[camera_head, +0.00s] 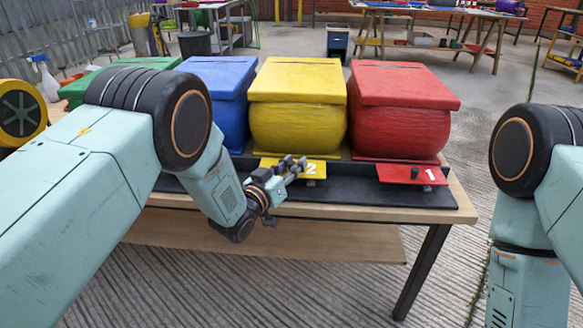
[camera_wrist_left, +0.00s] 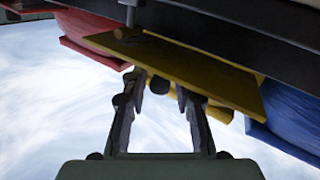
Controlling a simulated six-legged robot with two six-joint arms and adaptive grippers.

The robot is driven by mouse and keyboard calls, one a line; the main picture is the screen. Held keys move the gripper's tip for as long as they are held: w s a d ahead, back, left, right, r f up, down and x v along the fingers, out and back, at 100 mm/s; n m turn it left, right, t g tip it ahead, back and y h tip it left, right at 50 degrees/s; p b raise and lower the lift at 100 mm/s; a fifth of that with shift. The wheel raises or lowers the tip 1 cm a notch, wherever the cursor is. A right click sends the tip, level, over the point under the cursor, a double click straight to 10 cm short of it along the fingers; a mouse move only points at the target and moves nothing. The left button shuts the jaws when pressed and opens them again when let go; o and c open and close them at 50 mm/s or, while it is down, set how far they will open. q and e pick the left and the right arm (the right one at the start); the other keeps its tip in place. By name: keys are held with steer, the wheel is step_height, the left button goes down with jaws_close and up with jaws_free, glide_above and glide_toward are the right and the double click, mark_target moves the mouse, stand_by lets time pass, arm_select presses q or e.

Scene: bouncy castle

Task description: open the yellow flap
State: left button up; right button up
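The yellow flap (camera_head: 317,168), marked with a 2, lies flat at the front of the yellow box (camera_head: 297,118) on the bench. In the left wrist view the flap (camera_wrist_left: 205,72) is a slanted yellow plate just beyond the fingertips. My left gripper (camera_head: 294,166) reaches in over the flap's left part and hides some of it. In the left wrist view its two fingers (camera_wrist_left: 160,92) stand apart, with nothing seen clamped between them. Whether a fingertip touches the flap I cannot tell. My right gripper is out of view; only its arm shows at the right.
A red box (camera_head: 400,115) with a red flap (camera_head: 411,175) marked 1 stands to the right. A blue box (camera_head: 222,95) and a green box (camera_head: 105,80) stand to the left. The dark tray edge and bench front (camera_head: 440,212) run below the flaps.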

arm_select(q)
steer(key=shift+c, duration=0.2)
jaws_close()
stand_by(0.4)
